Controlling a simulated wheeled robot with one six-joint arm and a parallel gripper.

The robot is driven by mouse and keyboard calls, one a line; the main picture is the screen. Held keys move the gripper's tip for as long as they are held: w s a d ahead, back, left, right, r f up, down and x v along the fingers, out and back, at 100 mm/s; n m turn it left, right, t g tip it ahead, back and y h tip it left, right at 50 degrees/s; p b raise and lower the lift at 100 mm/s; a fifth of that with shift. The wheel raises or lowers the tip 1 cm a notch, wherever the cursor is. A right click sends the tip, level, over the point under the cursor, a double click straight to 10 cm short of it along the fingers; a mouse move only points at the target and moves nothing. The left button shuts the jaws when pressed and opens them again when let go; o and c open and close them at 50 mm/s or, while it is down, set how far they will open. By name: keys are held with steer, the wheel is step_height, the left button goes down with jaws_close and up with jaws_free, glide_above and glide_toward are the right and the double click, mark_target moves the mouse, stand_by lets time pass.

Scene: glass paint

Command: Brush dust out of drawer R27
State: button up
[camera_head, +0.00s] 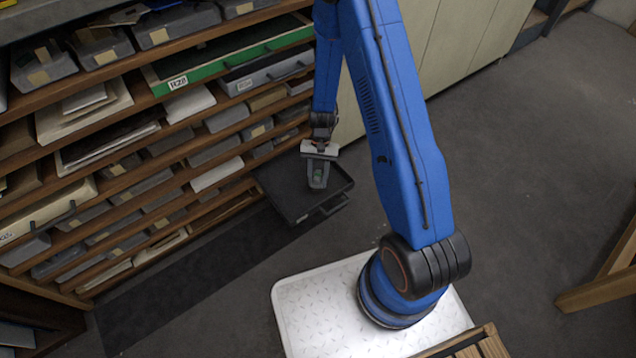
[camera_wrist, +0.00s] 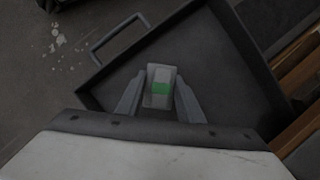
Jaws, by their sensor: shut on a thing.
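A dark, shallow drawer (camera_head: 280,192) is pulled out low at the right end of the wooden rack, its bar handle (camera_head: 322,207) on the outer front. No R27 label is readable on it. In the wrist view the drawer floor (camera_wrist: 222,80) looks dark and plain; I cannot make out dust. My gripper (camera_head: 318,182) points down over the drawer.
The rack holds several rows of drawers, boxes and papers. A green drawer labelled R28 (camera_head: 205,68) sits on an upper shelf. A pale tread plate (camera_head: 310,310) lies under my arm's base. A wooden frame (camera_head: 605,285) stands at the right. The floor between is clear.

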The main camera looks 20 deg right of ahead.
steer(key=shift+s+r, duration=0.1)
steer(key=shift+r, duration=2.65)
